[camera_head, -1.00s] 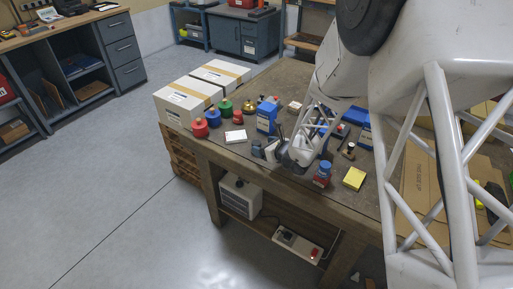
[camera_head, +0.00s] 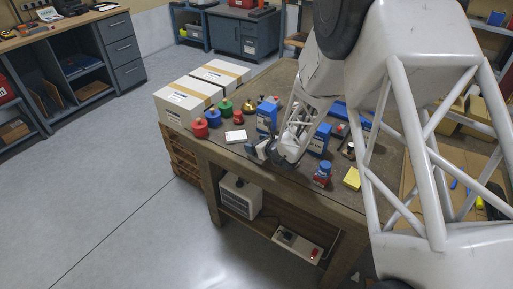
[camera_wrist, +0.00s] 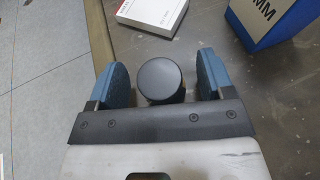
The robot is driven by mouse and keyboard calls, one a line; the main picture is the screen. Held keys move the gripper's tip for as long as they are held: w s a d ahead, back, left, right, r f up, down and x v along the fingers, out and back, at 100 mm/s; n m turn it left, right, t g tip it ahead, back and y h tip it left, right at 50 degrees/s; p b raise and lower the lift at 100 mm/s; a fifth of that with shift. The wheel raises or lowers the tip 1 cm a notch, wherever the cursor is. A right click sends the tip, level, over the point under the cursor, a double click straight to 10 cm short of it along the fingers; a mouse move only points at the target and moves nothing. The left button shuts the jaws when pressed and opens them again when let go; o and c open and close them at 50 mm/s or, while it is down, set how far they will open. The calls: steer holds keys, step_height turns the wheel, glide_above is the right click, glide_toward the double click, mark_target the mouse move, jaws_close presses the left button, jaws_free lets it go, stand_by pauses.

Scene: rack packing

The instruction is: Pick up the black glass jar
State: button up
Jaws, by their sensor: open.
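The black glass jar (camera_wrist: 160,78) shows in the wrist view as a dark round lid seen from above. It stands between the two blue-padded fingers of my gripper (camera_wrist: 161,82), with a gap on each side, wider on the right. The fingers are open and do not touch it. In the head view my gripper (camera_head: 262,151) is low over the front edge of the workbench (camera_head: 300,183), and the jar is hidden there or too small to make out.
A white box (camera_wrist: 158,14) and a blue box (camera_wrist: 270,20) lie just beyond the jar. Red, blue and green containers (camera_head: 213,116) and cartons (camera_head: 183,101) stand left.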

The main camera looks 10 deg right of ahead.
steer(key=shift+c, duration=0.3)
steer(key=c, duration=1)
steer(key=shift+r, duration=0.1)
steer(key=shift+r, duration=0.75)
step_height(320, 180, up, 2)
steer(key=shift+r, duration=0.1)
steer(key=s, duration=1)
steer(key=s+r, duration=0.1)
steer(key=s, duration=0.5)
steer(key=shift+d, duration=0.2)
